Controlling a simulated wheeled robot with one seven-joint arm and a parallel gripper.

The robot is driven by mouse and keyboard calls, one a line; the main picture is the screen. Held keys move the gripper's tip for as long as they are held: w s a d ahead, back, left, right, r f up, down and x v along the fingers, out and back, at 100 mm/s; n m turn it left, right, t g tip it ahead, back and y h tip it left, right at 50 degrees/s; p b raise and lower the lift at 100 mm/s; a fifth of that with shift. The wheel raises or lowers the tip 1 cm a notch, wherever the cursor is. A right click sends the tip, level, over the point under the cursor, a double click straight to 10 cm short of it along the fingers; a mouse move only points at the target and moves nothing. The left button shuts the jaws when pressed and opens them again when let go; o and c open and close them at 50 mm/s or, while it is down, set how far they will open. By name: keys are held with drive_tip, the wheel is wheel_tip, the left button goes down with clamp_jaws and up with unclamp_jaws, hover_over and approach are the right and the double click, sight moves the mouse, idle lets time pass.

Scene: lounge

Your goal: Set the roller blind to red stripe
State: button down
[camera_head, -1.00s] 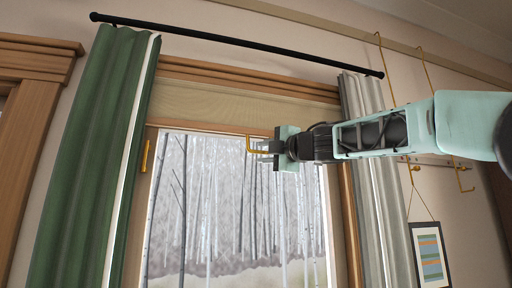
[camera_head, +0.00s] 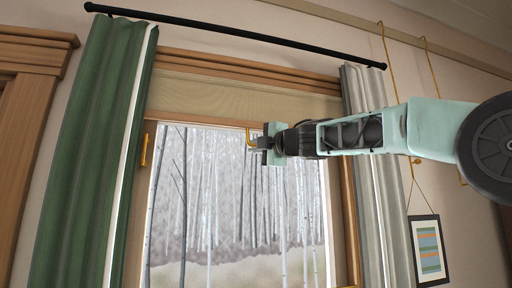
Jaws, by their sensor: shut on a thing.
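The roller blind (camera_head: 215,98) is a plain beige cloth at the top of the window, with a wooden bar (camera_head: 200,123) along its lower edge. Only a short length of blind hangs down, and the glass below it is bare. A gold pull handle (camera_head: 249,138) is on the bar. My gripper (camera_head: 262,143) is shut on this handle, just below the bar, and hides its right part. I see no red stripe on the blind or the window frame.
A green curtain (camera_head: 85,150) hangs left and a pale curtain (camera_head: 378,190) right, under a black rod (camera_head: 240,38). A gold handle (camera_head: 145,150) is on the window's left side.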

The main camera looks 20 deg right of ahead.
wheel_tip(320, 180, down, 30)
drive_tip(key=b, duration=2.6)
drive_tip(key=c, duration=1.5)
unclamp_jaws()
drive_tip(key=b+v, duration=0.3)
drive_tip(key=v, duration=1.4)
drive_tip(key=shift+s+d+f, duration=0.1)
drive_tip(key=shift+s+f, duration=0.05)
drive_tip(key=shift+s, duration=0.05)
